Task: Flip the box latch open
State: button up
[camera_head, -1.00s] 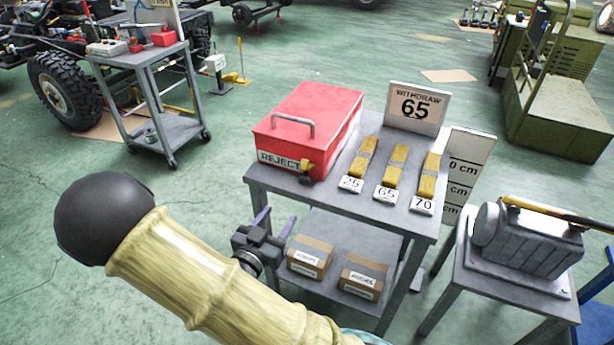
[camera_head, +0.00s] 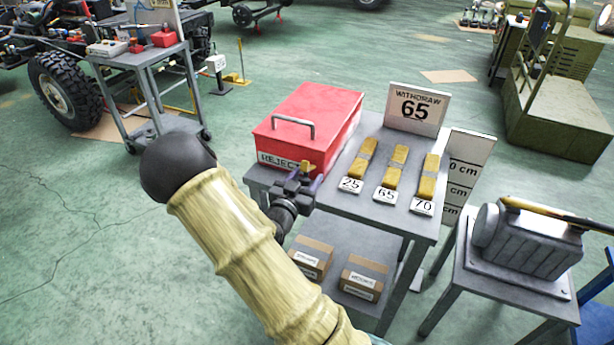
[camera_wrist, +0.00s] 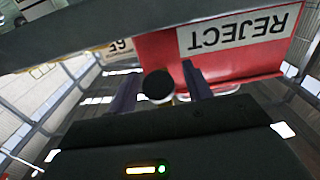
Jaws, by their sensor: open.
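The red box (camera_head: 325,105) with a grey handle on its lid stands shut on the cart, with a REJECT label on its front. Its yellow latch (camera_head: 307,165) is on the front, right of the label. My gripper (camera_head: 304,178) is in front of the latch and hides its lower part. In the wrist view the box front (camera_wrist: 158,52) appears upside down. There my gripper (camera_wrist: 159,82) is open, its two dark purple fingers on either side of the round black latch knob (camera_wrist: 157,87). I cannot tell whether either finger touches it.
The grey cart top (camera_head: 402,215) also holds yellow strips beside tags 25, 65 and 70, and a WITHDRAW 65 sign (camera_head: 417,108). Cardboard boxes (camera_head: 363,278) lie on its lower shelf. A grey machine (camera_head: 530,240) stands on a stand at right. The floor at left is open.

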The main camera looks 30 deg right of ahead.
jog(key=shift+w+d, duration=0.3)
jog(key=shift+d, duration=0.1)
grip_shut()
